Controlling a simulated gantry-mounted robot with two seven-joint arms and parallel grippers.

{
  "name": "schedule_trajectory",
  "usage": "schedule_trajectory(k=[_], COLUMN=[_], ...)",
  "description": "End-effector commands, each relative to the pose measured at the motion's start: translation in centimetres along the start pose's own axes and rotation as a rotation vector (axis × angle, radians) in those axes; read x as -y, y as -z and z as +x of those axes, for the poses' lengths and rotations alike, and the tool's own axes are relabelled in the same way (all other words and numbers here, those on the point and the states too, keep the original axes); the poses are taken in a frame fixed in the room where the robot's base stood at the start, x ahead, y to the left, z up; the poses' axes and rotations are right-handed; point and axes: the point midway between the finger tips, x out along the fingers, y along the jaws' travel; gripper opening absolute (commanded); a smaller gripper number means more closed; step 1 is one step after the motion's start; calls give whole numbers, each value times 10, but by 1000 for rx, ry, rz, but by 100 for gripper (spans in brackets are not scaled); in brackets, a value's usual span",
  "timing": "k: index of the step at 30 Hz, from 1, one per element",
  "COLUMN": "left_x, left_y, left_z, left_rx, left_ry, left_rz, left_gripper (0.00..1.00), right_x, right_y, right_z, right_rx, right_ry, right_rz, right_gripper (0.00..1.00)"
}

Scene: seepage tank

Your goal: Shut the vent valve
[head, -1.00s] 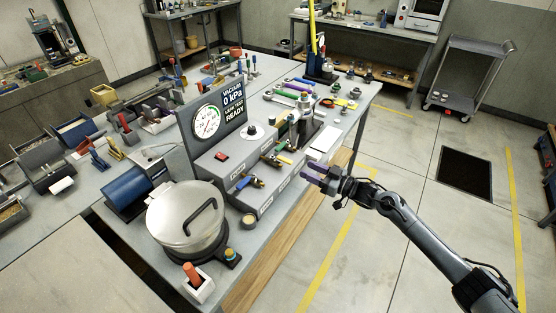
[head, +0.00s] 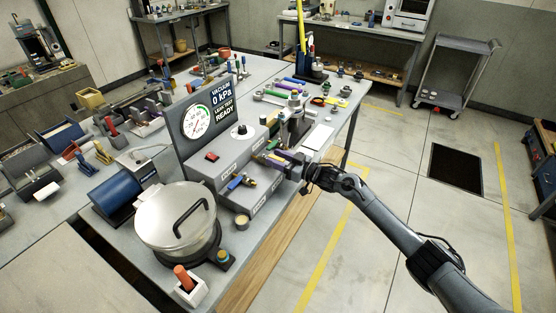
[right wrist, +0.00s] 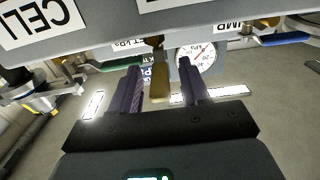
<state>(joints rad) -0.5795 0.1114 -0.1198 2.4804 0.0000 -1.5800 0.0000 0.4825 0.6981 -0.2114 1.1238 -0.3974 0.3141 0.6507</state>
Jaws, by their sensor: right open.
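The middle valve on the grey panel has a yellow-brown lever (right wrist: 159,85), which points out toward me in the right wrist view. Its label there is cut off, so I cannot read VENT on it. My right gripper (right wrist: 160,88) is open, one dark purple finger on each side of the lever; I cannot tell whether either touches it. In the head view the right gripper (head: 284,162) is at the panel front and mostly hides this lever. The blue-handled valve (head: 236,183) and the green-handled valve (right wrist: 116,63) flank it. My left gripper is not in view.
A lidded pot (head: 168,225) stands at the near end of the bench. A pressure gauge (head: 196,122) and a display reading 0 kPa (head: 228,104) rise behind the panel. A metal fixture (head: 293,120) stands just beyond the valves. The floor right of the bench is open.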

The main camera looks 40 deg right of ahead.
Motion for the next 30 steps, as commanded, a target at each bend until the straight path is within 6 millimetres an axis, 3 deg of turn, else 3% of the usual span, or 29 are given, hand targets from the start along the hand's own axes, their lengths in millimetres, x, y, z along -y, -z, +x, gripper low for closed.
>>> schedule_trajectory(k=[6, 15, 25, 30], left_x=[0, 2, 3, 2], left_y=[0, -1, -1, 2], left_z=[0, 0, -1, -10], left_rx=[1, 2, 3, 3], left_ry=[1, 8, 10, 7], left_rz=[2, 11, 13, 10], left_gripper=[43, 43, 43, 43], right_x=[0, 0, 0, -5], right_y=[0, 0, 0, 2], right_z=[0, 0, -1, -8], right_rx=[0, 0, 0, 2], right_ry=[0, 0, -2, -30], right_rz=[0, 1, 1, 2], right_gripper=[46, 0, 0, 0])
